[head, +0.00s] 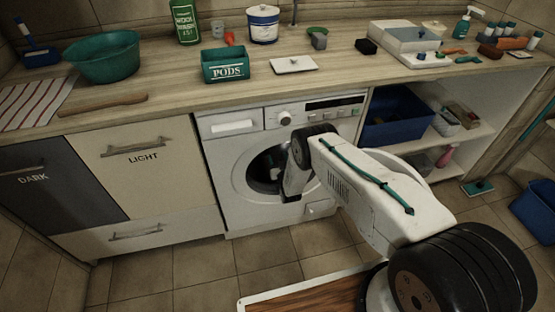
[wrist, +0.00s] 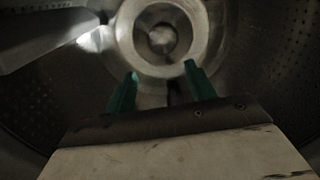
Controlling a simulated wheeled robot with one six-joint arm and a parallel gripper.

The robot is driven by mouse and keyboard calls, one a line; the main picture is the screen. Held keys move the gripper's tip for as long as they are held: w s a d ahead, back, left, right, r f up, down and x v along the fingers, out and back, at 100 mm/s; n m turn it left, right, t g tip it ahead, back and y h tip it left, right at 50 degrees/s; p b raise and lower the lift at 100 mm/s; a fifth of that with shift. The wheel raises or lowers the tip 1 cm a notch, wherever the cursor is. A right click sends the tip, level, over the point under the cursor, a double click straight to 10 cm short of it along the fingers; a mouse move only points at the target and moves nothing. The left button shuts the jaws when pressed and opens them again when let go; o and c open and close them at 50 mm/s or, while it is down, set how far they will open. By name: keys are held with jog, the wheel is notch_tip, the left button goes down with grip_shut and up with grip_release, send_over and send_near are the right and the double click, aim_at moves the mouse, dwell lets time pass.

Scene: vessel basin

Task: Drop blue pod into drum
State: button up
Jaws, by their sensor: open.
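The washing machine's drum (head: 262,172) shows through its open round door in the head view. In the wrist view, the dim perforated metal drum wall (wrist: 275,55) surrounds my gripper (wrist: 160,72), with a round metal hub at the back. The two green fingers are apart, with nothing visible between them. My arm reaches into the machine, so the gripper is hidden in the head view. I cannot make out a blue pod in either view. A green box marked PODS (head: 225,66) stands open on the counter, its contents not clear.
A white lid (head: 294,64) lies right of the box. The counter also holds a green basin (head: 103,57) and a white tub (head: 263,24). A pale drum paddle (wrist: 45,38) juts in at the wrist view's upper left. Shelves with a blue bin (head: 398,118) stand right of the machine.

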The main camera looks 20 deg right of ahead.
jog(key=s, duration=0.7)
jog(key=shift+s, duration=0.4)
jog(key=shift+a, duration=0.1)
